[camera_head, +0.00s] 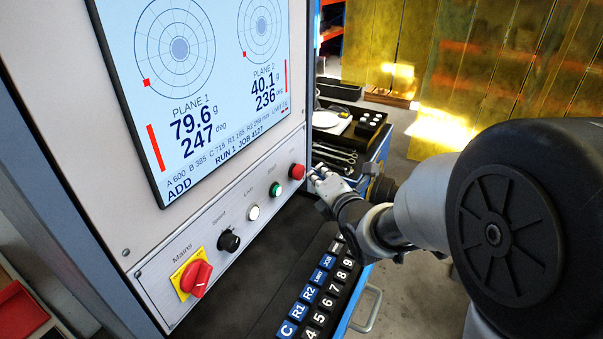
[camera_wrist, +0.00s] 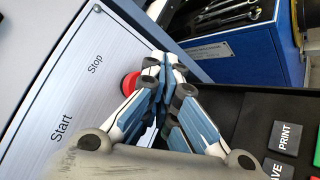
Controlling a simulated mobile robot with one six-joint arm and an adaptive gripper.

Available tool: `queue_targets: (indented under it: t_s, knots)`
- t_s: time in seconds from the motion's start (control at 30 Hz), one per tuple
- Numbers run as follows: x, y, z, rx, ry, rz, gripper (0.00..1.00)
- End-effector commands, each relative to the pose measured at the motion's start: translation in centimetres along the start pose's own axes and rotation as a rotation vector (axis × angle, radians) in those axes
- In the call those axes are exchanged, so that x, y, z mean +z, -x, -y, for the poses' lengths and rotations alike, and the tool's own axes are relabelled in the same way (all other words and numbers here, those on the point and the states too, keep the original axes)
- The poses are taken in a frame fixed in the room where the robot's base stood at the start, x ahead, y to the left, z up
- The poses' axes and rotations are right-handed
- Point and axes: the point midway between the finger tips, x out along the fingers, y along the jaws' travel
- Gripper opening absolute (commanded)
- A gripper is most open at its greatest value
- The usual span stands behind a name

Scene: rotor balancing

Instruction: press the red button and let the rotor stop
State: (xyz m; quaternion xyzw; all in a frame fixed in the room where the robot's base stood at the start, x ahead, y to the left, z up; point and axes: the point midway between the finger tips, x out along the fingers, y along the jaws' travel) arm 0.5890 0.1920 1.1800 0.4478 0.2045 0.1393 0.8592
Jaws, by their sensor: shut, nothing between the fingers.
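The red button (camera_head: 297,171) labelled Stop is at the right end of the control strip in the head view. It also shows in the wrist view (camera_wrist: 130,84), partly hidden behind my fingers. My gripper (camera_head: 315,176) is shut and empty, with its fingertips just to the right of the red button. In the wrist view the closed fingertips (camera_wrist: 168,62) lie beside the button and look slightly apart from it; I cannot tell the exact gap. The rotor is not in view. The screen (camera_head: 200,90) reads plane 1 79.6 g at 247 deg and plane 2 40.1 g at 236 deg.
A green button (camera_head: 275,189), a white button (camera_head: 253,212), a black speed knob (camera_head: 229,240) and a red mains switch (camera_head: 195,278) share the strip. A keypad (camera_head: 318,300) lies below. A blue tool cart (camera_head: 375,165) with wrenches stands behind my gripper.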

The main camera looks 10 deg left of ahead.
Motion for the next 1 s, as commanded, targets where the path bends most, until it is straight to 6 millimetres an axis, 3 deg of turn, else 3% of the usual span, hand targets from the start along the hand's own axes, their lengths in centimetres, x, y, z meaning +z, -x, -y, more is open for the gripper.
queue_targets:
  t_s: [1.0]
  knots:
    - [-0.52, -0.71, -0.50, 0.001, 0.000, 0.000, 0.00]
